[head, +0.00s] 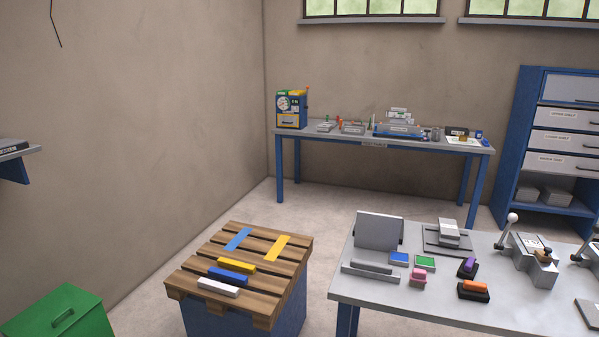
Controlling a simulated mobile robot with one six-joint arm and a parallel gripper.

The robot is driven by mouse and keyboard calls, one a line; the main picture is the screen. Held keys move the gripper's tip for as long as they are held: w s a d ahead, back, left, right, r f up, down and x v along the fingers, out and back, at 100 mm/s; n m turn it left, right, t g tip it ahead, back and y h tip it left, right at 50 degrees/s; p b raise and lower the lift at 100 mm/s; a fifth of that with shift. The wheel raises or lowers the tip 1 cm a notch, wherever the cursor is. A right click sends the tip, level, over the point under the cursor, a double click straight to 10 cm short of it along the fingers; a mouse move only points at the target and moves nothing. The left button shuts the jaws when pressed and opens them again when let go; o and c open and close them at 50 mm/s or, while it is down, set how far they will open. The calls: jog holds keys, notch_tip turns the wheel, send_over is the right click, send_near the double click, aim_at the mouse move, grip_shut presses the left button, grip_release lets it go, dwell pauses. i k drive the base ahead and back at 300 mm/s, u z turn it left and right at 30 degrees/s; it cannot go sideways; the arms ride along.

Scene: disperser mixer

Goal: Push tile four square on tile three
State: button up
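A small stack of pale grey tile-like blocks (449,226) stands on a darker flat base (433,248) near the back of the grey worktable. The stack shows a few layers, and its upper part looks slightly shifted against the lower part. The layers are too small to tell which is tile three or tile four, and no numbers can be read. My gripper is not in view, and nothing touches the stack.
The worktable (395,295) also holds a grey upright plate (379,231), blue (398,258) and green (425,262) blocks, pink, purple and orange pieces, and a lever clamp (530,259). A pallet (210,257) with coloured bars stands left. Floor shows between the pallet and worktable.

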aim_at(448, 228)
jog(key=i, duration=1.5)
jog(key=u, duration=0.45)
